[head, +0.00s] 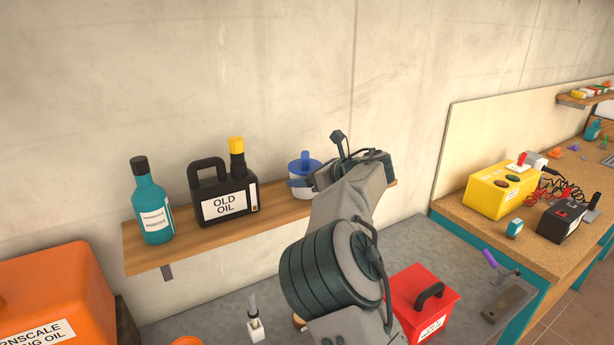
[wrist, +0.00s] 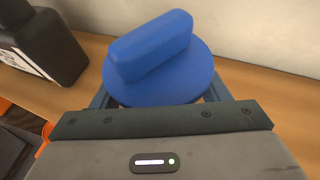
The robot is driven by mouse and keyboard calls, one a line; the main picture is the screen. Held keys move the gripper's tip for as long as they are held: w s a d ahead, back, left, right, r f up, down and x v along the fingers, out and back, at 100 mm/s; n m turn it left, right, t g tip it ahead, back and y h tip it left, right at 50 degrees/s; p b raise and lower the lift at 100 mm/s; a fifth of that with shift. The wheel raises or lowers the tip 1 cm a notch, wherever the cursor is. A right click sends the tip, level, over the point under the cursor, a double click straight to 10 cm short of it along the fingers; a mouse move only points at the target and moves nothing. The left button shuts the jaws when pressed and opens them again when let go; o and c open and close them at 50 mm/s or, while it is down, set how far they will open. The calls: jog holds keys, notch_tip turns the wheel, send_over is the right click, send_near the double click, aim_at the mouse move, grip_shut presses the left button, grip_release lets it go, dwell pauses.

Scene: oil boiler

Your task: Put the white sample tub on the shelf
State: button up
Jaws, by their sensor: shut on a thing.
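The white sample tub (head: 301,192) has a blue lid with a raised bar handle. In the head view it is upright at the shelf (head: 275,222), right of the black oil jug. I cannot tell whether its base touches the board. My gripper (head: 299,183) is shut on the tub, with a finger across its side. In the wrist view the blue lid (wrist: 160,65) fills the middle, between the fingers of my gripper (wrist: 157,97). The lid hides the white body there. The wooden shelf (wrist: 255,95) shows behind and beside it.
The black "OLD OIL" jug (head: 224,193) and a teal bottle (head: 151,203) stand on the shelf to the left. The jug also shows in the wrist view (wrist: 45,45). Below are an orange container (head: 60,285) and a red box (head: 420,300). A workbench (head: 545,200) stands right.

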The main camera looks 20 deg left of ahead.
jog(key=o, duration=1.1)
jog(key=shift+f, duration=0.1)
